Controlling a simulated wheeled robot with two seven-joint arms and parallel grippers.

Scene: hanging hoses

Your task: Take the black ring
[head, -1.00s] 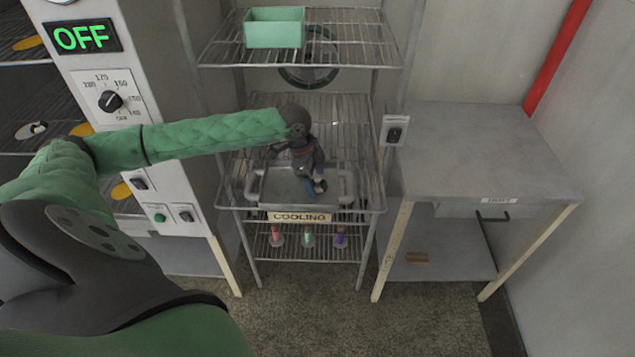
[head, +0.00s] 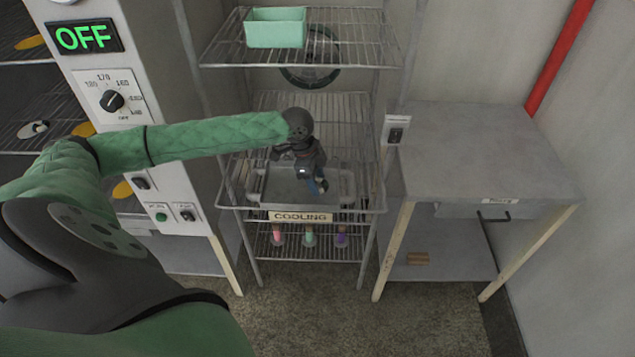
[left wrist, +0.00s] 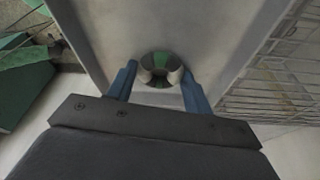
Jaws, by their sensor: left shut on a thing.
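My left gripper (head: 321,185) hangs over the grey metal tray (head: 268,190) on the cooling rack, its blue fingers pointing down. In the left wrist view the blue fingers (left wrist: 160,90) are shut on a small shiny round thing (left wrist: 160,66). It looks silvery with a dark green middle, like a ring or short cylinder; I cannot tell that it is the black ring. A flat grey surface lies behind it. In the head view the held thing is too small to make out. I see no ring that is clearly black. My right gripper is not in view.
Above is a wire shelf with a mint-green bin (head: 275,28). A grey table (head: 470,150) with clear top stands right. The control panel (head: 112,100) is left.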

